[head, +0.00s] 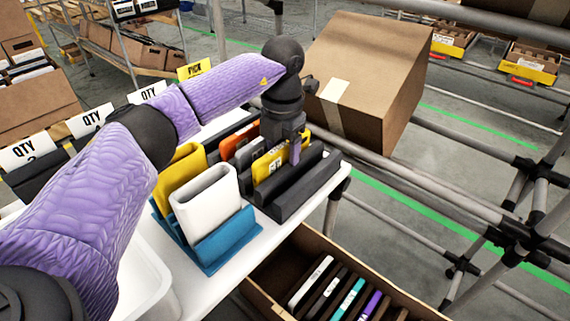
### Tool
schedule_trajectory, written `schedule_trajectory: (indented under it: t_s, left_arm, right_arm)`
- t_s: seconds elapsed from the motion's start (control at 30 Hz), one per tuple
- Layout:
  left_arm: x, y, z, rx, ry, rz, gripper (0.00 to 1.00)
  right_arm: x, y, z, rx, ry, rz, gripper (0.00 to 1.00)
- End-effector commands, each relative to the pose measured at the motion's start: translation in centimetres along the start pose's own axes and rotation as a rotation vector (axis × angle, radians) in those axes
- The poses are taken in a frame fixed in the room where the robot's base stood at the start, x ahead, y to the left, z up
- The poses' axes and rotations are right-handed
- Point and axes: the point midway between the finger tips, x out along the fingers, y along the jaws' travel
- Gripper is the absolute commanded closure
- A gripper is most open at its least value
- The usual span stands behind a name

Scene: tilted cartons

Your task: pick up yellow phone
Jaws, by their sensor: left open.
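A yellow boxed item with dark print (265,168), which looks like the yellow phone, stands upright in a black slotted rack (300,187) on the white table. My left gripper (296,152) points down at the right end of this item, with its fingers close around or beside it. It is open; whether it touches the item cannot be told. The gripper hides part of the item's right end. Another yellow item (181,172), plain and taller, stands in a blue holder (222,240) to the left. My right gripper is not in view.
A white case (206,202) stands at the front of the blue holder. An orange-red item (238,140) is behind the yellow boxed one. A tilted brown carton (372,75) rests on grey rails behind. An open carton with several slim items (340,290) lies below the table edge.

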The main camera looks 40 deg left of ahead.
Motion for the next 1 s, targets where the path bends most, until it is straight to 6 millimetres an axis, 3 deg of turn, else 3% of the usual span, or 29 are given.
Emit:
schedule_trajectory:
  t_s: [0.07,0.3,0.37,0.73,1.0]
  left_arm:
    - [-0.2,0.0,0.0,0.000,-0.002,0.000,0.39]
    - [-0.2,0.0,0.0,0.000,-0.001,0.000,0.90]
    - [-0.2,0.0,0.0,0.000,-0.001,0.000,1.00]
    - [-0.7,0.0,0.0,0.000,-0.003,-0.001,1.00]
    - [-8.1,0.0,0.0,-0.001,-0.009,-0.001,1.00]
  right_arm:
    - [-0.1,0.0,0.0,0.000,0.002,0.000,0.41]
    - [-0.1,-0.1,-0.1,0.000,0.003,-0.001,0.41]
    - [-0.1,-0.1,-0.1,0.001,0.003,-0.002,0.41]
    - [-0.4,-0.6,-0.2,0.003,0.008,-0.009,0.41]
    - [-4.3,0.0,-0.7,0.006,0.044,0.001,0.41]
